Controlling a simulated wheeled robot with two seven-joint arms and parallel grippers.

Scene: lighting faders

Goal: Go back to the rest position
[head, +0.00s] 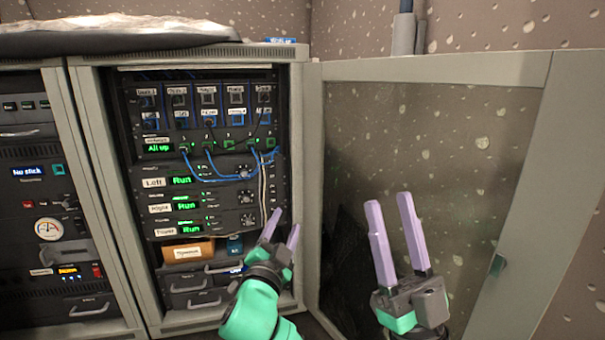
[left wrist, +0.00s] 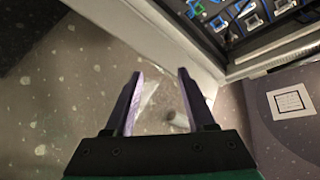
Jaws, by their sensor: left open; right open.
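My left gripper (head: 283,228) is open and empty in the head view, in front of the lower right part of the open rack cabinet (head: 85,130). In the left wrist view its two purple fingers (left wrist: 161,88) stand apart with nothing between them. My right gripper (head: 400,222) is open and empty in the head view, with its purple fingers pointing up, in front of the cabinet's open glass door (head: 450,140). Neither gripper visibly holds anything.
The rack holds a panel of switches (head: 208,98), blue cables (head: 215,175) and units with green "Run" displays (head: 182,181). A second rack (head: 30,150) with a round gauge (head: 48,229) stands at the left. The open door takes up the right side, near my right gripper.

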